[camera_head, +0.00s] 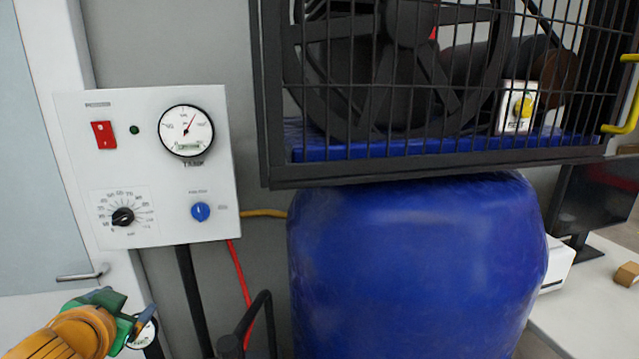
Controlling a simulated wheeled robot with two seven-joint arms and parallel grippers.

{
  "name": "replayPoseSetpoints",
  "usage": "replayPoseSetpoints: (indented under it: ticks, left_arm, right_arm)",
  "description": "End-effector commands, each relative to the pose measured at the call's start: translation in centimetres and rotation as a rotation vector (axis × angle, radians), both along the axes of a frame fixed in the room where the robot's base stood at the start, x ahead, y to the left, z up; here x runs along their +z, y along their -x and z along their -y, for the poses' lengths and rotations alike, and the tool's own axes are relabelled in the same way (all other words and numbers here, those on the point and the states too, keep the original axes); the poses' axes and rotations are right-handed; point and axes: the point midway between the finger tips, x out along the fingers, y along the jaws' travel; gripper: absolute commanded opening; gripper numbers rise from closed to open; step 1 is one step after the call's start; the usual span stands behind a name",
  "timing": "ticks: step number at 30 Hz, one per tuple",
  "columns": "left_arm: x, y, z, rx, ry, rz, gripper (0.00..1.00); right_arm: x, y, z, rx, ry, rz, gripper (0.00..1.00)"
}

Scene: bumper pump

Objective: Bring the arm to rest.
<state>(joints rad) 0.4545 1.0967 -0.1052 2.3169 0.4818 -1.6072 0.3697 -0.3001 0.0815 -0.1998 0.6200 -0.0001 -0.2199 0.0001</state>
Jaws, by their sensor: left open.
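My left gripper (127,306) is at the lower left of the head view, orange with green fingers. Its fingers are apart and I see nothing held between them. It is below the white control panel (172,225) and does not appear to touch it. The panel carries a red switch (104,135), a small green lamp (135,130), a round gauge (187,131), a black dial knob (122,216) and a blue knob (201,211). My right gripper is not in view.
A large blue tank (415,270) stands right of the panel, under a black cage (350,178) around a dark wheel (410,85). A door handle (84,274) is just above my left gripper. A red hose (240,275) hangs below the panel. A white table (590,310) is at right.

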Motion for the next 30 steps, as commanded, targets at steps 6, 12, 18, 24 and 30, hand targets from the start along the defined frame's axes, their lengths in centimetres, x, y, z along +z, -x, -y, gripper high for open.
replayPoseSetpoints:
  ticks: [6,12,18,24,30]
  left_arm:
    - [-7.7,1.1,3.8,-0.083,0.066,-0.144,0.81]
    - [-16.1,4.9,8.4,-0.148,0.169,-0.313,0.81]
    - [-23.3,11.7,13.1,-0.158,0.301,-0.497,0.81]
    - [-27.6,19.7,16.8,-0.101,0.429,-0.675,0.81]
    - [-34.6,20.1,17.1,-0.087,0.433,-0.737,0.81]
  right_arm:
    - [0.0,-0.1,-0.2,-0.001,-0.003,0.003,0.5]
    - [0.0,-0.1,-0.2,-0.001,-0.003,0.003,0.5]
    - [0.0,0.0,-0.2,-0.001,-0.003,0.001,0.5]
    - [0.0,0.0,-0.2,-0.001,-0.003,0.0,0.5]
    - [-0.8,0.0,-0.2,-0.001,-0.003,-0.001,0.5]
